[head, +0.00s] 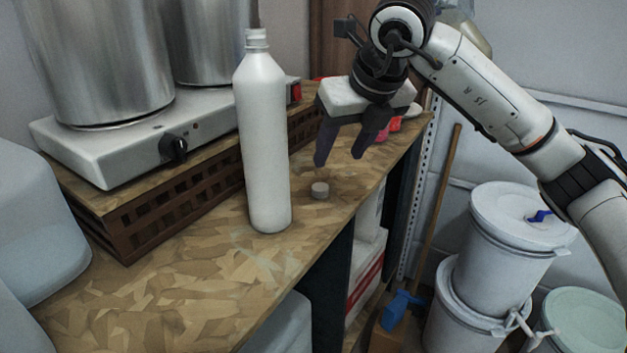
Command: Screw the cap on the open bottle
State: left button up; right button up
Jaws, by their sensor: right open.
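A white bottle (265,150) stands upright on the wooden worktop (215,265), with its threaded neck bare at the top. A small grey-white cap (320,190) lies on the worktop just right of the bottle's lower part, apart from it. My right gripper (338,160) points down above and slightly right of the cap, with its dark fingers spread and nothing between them. Its fingertips are to the right of the bottle and do not touch it. My left gripper is not in view.
A white hot plate (125,150) with metal pots (95,60) stands on a brown slatted crate (170,205) left of the bottle. Red items (392,126) lie behind my right gripper. White drums (510,225) stand on the right, below the worktop. The front worktop is clear.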

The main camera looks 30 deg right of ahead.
aim_at(320, 186)
jog(key=x, duration=0.4)
jog(key=shift+f, duration=0.35)
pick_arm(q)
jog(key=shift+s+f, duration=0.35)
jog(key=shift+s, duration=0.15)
pick_arm(e)
jog(key=shift+w+a+f, duration=0.1)
jog(key=shift+w+f, duration=0.1)
jog(key=x, duration=0.3)
jog(key=p+x, duration=0.1)
jog(key=shift+w+a+f, duration=0.2)
jog(key=shift+a+f, duration=0.05)
jog(key=shift+a, duration=0.15)
jog(key=shift+w+f, duration=0.15)
jog(key=shift+f, duration=0.15)
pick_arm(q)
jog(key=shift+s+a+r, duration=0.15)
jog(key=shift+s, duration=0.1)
pick_arm(e)
jog(key=c, duration=1.1)
